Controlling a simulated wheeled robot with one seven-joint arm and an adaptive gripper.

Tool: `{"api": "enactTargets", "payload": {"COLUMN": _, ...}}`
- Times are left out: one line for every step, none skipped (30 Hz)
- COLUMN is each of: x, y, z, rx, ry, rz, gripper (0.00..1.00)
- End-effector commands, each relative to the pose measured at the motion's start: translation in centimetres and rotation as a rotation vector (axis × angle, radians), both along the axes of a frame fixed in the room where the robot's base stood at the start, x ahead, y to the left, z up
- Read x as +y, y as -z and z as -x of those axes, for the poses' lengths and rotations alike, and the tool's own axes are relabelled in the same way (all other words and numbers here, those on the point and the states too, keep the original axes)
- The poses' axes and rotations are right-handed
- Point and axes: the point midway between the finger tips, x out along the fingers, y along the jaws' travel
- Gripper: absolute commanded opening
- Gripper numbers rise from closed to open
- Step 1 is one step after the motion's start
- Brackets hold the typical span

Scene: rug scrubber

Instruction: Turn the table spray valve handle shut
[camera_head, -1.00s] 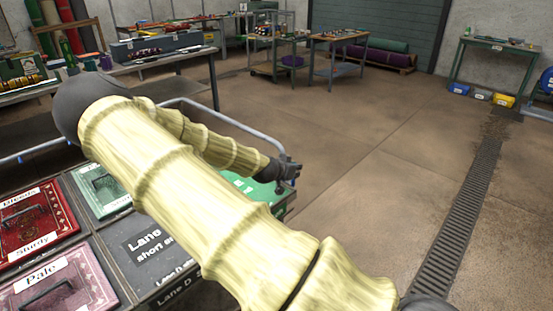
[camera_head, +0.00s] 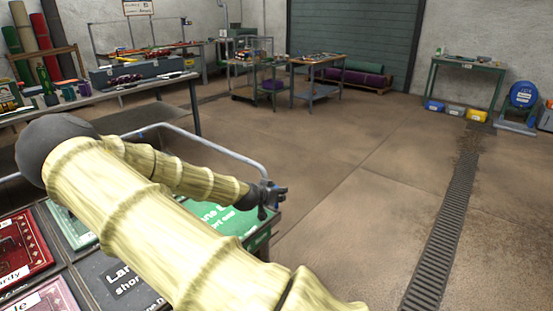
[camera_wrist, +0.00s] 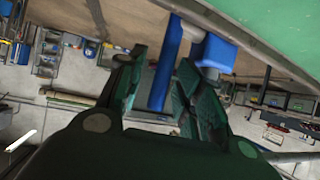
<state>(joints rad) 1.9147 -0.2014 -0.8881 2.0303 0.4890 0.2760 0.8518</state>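My gripper (camera_head: 268,196) is at the end of my outstretched arm, by the far right corner of the lane-marked cart. In the wrist view my gripper (camera_wrist: 168,92) has its two dark green fingers spread apart. A blue bar (camera_wrist: 168,60) shows between the fingers, with a blue block (camera_wrist: 216,52) beside it. I cannot tell what these belong to, or whether the fingers touch the bar.
The cart's green panel (camera_head: 222,217) and metal rail (camera_head: 215,148) are close to my arm. A long workbench (camera_head: 95,95) stands at left. A green table (camera_head: 467,66), coloured bins (camera_head: 455,109) and a blue reel (camera_head: 522,96) are at back right. The floor between is clear, crossed by a drain grate (camera_head: 448,225).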

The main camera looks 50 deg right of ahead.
Motion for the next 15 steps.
{"api": "enactTargets", "payload": {"x": 0.0, "y": -0.1, "z": -0.1, "rx": -0.001, "ry": -0.001, "rz": 0.001, "gripper": 0.36}}
{"api": "enactTargets", "payload": {"x": 0.0, "y": -0.1, "z": -0.1, "rx": -0.001, "ry": -0.002, "rz": 0.001, "gripper": 0.36}}
{"api": "enactTargets", "payload": {"x": 0.0, "y": -0.1, "z": -0.1, "rx": -0.001, "ry": -0.002, "rz": 0.001, "gripper": 0.36}}
{"api": "enactTargets", "payload": {"x": 0.0, "y": -0.1, "z": -0.1, "rx": -0.002, "ry": -0.001, "rz": 0.001, "gripper": 0.36}}
{"api": "enactTargets", "payload": {"x": 0.0, "y": -0.1, "z": -0.1, "rx": -0.002, "ry": -0.001, "rz": 0.001, "gripper": 0.36}}
{"api": "enactTargets", "payload": {"x": 0.1, "y": -0.2, "z": -0.1, "rx": -0.002, "ry": -0.001, "rz": 0.001, "gripper": 0.36}}
{"api": "enactTargets", "payload": {"x": 0.2, "y": -0.2, "z": -0.1, "rx": -0.002, "ry": -0.001, "rz": 0.001, "gripper": 0.36}}
{"api": "enactTargets", "payload": {"x": 0.3, "y": -0.3, "z": -0.1, "rx": -0.002, "ry": -0.002, "rz": 0.001, "gripper": 0.36}}
{"api": "enactTargets", "payload": {"x": 0.6, "y": -0.5, "z": -0.1, "rx": -0.002, "ry": -0.003, "rz": 0.001, "gripper": 0.36}}
{"api": "enactTargets", "payload": {"x": 0.8, "y": -0.6, "z": -0.1, "rx": -0.002, "ry": -0.003, "rz": 0.001, "gripper": 0.36}}
{"api": "enactTargets", "payload": {"x": 1.0, "y": -0.7, "z": 0.0, "rx": -0.002, "ry": -0.003, "rz": 0.001, "gripper": 0.36}}
{"api": "enactTargets", "payload": {"x": 1.4, "y": -0.9, "z": 0.0, "rx": -0.002, "ry": -0.003, "rz": 0.001, "gripper": 0.36}}
{"api": "enactTargets", "payload": {"x": 1.7, "y": -1.1, "z": 0.1, "rx": -0.001, "ry": -0.003, "rz": 0.001, "gripper": 0.36}}
{"api": "enactTargets", "payload": {"x": 2.1, "y": -1.3, "z": 0.2, "rx": -0.001, "ry": -0.003, "rz": 0.002, "gripper": 0.36}}
{"api": "enactTargets", "payload": {"x": 2.5, "y": -1.6, "z": 0.3, "rx": -0.002, "ry": -0.003, "rz": 0.002, "gripper": 0.36}}
